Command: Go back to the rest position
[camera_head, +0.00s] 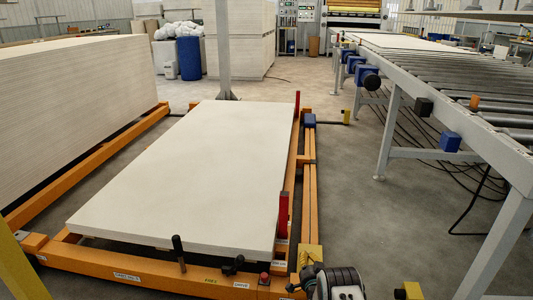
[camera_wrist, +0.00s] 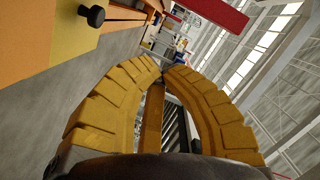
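My gripper (camera_wrist: 165,70) shows in the wrist view as two ribbed yellow fingers that curve in from both sides. Their tips come together at the upper middle. The gap between the fingers further down holds nothing; an orange beam and dark bars show through it in the background. In the head view a dark rounded part at the bottom, right of centre, seems to be part of my arm; my fingertips cannot be made out there.
A white panel (camera_head: 190,180) lies on an orange frame (camera_head: 150,285) with a black lever (camera_head: 178,250) and red posts (camera_head: 283,215). A tall panel stack (camera_head: 75,110) stands left, a roller conveyor (camera_head: 460,85) right. A black knob (camera_wrist: 92,15) is near my gripper's upper left.

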